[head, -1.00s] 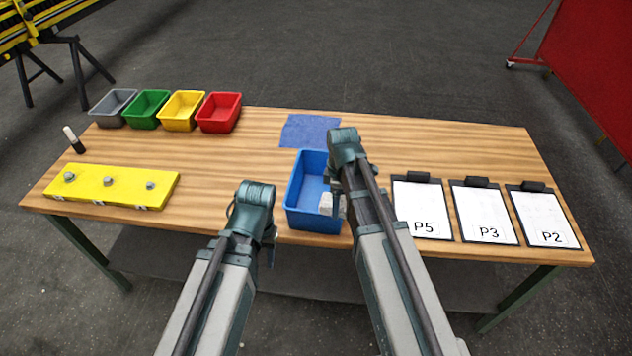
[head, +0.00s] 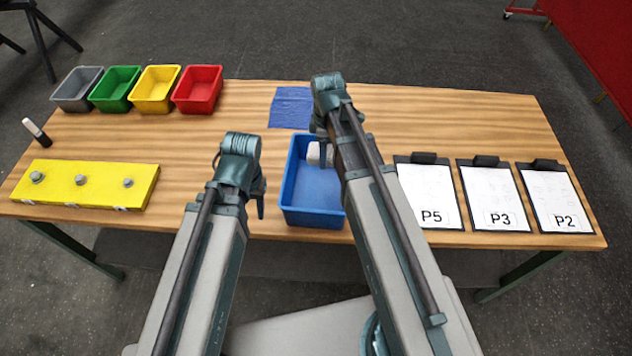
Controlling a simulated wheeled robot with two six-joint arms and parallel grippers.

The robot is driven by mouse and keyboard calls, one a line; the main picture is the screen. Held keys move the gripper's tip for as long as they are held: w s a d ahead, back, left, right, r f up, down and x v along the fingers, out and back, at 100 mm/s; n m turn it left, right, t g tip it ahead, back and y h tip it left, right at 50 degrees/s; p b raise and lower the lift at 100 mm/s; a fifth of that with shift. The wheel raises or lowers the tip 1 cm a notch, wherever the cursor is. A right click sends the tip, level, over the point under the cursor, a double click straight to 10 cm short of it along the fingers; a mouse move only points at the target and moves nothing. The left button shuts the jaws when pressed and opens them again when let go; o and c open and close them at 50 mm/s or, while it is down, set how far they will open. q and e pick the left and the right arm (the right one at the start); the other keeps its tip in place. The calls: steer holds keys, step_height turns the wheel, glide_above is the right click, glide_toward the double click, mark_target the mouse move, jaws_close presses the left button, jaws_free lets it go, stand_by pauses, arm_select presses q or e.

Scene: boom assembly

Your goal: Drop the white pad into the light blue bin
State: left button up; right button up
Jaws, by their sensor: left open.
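The blue bin (head: 312,218) stands open on the table near its front edge, between my two arms; it is the only blue bin in view. The white pad (head: 314,153) shows as a small white block at the bin's far end, just below my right gripper (head: 318,138). My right forearm hides part of the pad and most of that gripper's fingers. The pad has moved along with this gripper, so the gripper appears shut on it. My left gripper (head: 261,200) is open and empty, just left of the bin.
Grey, green, yellow and red bins (head: 198,92) line the back left. A blue cloth (head: 290,108) lies behind the blue bin. A yellow block with knobs (head: 85,185) and a marker (head: 37,132) are at left. Clipboards (head: 490,195) lie at right. The middle left is clear.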

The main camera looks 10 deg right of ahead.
steer(key=shift+w+f+b, duration=0.1)
steer(key=shift+f+b, duration=0.5)
steer(key=shift+f, duration=0.2)
step_height(320, 180, down, 4)
steer(key=b, duration=0.4)
steer(key=shift+f, duration=0.15)
steer(key=o, duration=1)
step_height(320, 180, up, 14)
steer(key=p, duration=1.3)
steer(key=shift+p, duration=0.3)
steer(key=shift+f, duration=0.15)
